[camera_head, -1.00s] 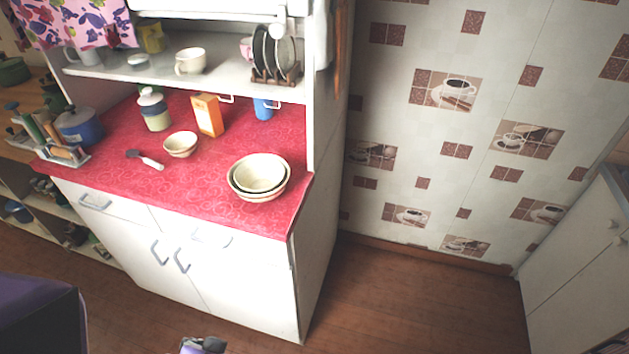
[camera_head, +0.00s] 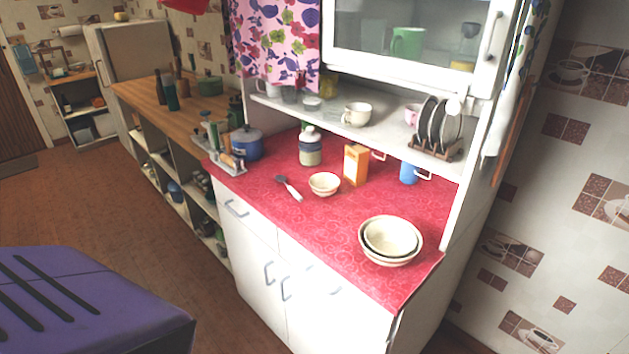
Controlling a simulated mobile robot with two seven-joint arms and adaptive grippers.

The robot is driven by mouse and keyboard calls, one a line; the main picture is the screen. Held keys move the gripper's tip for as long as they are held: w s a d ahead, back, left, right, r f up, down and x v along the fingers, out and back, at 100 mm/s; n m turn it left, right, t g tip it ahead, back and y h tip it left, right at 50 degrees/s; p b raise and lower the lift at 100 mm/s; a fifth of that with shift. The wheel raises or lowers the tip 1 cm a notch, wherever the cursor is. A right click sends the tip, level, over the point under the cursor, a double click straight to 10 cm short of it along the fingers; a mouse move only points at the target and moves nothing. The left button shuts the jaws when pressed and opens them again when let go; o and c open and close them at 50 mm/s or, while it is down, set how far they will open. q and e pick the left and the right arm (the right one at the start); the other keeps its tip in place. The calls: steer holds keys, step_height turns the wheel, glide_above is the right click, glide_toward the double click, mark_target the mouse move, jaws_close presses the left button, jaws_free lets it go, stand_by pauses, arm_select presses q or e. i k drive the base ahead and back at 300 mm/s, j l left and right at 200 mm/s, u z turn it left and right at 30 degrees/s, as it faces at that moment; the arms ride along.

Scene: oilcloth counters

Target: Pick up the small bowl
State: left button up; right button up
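The small bowl (camera_head: 324,184) is cream-coloured and stands upright and apart on the red oilcloth counter (camera_head: 290,225), near the middle. A larger cream bowl (camera_head: 367,256) stands at the counter's right front, with another bowl (camera_head: 390,236) nested inside it. Neither of my grippers shows in the head view now.
Close to the small bowl are a dark-ended utensil with a pale handle (camera_head: 291,190), an orange carton (camera_head: 355,165) and a lidded jar (camera_head: 311,150). A blue pot (camera_head: 246,143) stands at the left end. A shelf (camera_head: 375,131) overhangs the back. The floor (camera_head: 130,200) at left is open.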

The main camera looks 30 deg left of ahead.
mark_target(324, 185)
steer(key=u, duration=1)
